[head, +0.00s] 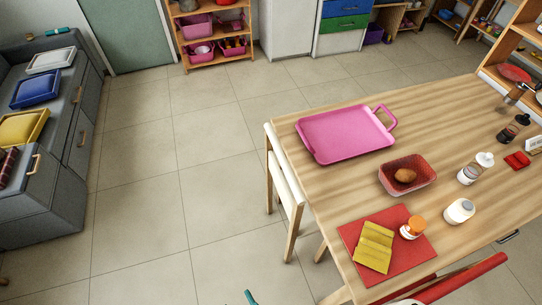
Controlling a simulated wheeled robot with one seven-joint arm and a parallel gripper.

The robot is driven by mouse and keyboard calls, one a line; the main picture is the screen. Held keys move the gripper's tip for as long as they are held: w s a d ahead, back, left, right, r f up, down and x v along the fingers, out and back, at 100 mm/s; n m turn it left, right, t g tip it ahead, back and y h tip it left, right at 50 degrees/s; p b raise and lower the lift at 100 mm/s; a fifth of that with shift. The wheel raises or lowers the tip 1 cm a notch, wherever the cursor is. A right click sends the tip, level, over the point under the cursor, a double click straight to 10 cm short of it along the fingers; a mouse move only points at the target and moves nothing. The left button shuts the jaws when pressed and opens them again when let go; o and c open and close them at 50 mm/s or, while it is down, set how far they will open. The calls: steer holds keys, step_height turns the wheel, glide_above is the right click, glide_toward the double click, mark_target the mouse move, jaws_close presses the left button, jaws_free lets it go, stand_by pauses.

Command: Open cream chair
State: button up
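The cream chair (287,172) stands at the left end of the wooden table (470,125). Its cream back and light wooden legs show, and it is tucked close against the table edge. Its seat is mostly hidden under the tabletop.
Open tiled floor (150,195) lies left of the chair. Grey drawers (75,150) stand at far left. A pink tray (345,133) lies near the chair on the table. A red chair (462,280) is at bottom right. A small teal piece (249,297), unclear, shows at the bottom edge.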

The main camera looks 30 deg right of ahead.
steer(key=w+d+f+n+h, duration=0.1)
steer(key=w+d+f+n, duration=0.25)
steer(key=w+f, duration=0.35)
steer(key=g+h, duration=0.6)
steer(key=h, duration=0.7)
glide_toward(283, 160)
steer(key=f, duration=0.1)
steer(key=x, duration=1.1)
steer(key=shift+w+a+f, duration=0.1)
steer(key=shift+w+f, duration=0.05)
steer(key=shift+f, duration=0.05)
jaws_close()
